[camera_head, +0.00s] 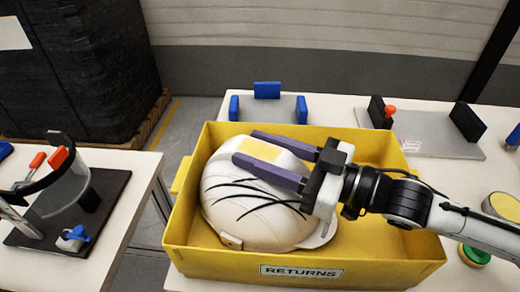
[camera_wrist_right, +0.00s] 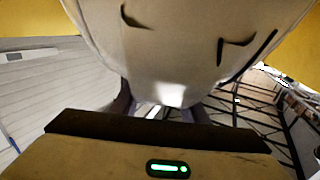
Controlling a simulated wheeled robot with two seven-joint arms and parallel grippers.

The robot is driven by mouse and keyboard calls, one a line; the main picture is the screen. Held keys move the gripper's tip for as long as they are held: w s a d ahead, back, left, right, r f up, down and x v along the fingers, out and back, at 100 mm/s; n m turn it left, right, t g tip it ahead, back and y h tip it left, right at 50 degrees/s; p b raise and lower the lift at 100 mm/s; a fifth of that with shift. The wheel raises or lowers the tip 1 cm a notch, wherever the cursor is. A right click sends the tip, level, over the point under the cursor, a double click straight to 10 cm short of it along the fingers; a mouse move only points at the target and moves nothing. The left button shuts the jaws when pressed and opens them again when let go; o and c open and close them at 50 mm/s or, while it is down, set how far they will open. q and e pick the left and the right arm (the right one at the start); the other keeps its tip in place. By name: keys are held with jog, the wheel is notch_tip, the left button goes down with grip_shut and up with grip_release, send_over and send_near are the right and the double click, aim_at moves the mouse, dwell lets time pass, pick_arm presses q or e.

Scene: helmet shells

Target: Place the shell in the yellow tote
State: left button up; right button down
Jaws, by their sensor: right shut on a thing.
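The white helmet shell (camera_head: 255,213) has dark curved lines and a pale yellow patch on top. It is within the rim of the yellow tote (camera_head: 300,270), toward its left side. I cannot tell whether it touches the floor of the tote. My right gripper (camera_head: 255,158) comes in from the right, its two purple fingers at the shell's upper part, shut on it. In the right wrist view the shell (camera_wrist_right: 175,50) fills the upper middle, close to the camera, with yellow in both top corners. My left gripper is not in view.
The tote has a "RETURNS" label and stands on a white table (camera_head: 345,108). Behind it are a plate with blue stops (camera_head: 267,91) and a grey fixture with black blocks (camera_head: 420,133). A left table (camera_head: 130,165) holds a clamp fixture, across a gap. A green-based round item (camera_head: 474,255) is at right.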

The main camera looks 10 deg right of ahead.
aim_at(288, 163)
jog(key=c, duration=1)
grip_release()
jog(key=shift+f, duration=0.1)
jog(key=shift+c, duration=0.2)
jog(key=shift+s+d, duration=0.1)
jog(key=shift+d, duration=0.05)
jog(key=v, duration=0.5)
jog(key=shift+b, duration=0.4)
jog(key=shift+s+d, duration=0.35)
jog(key=shift+d, duration=0.2)
jog(key=shift+s+d, duration=0.3)
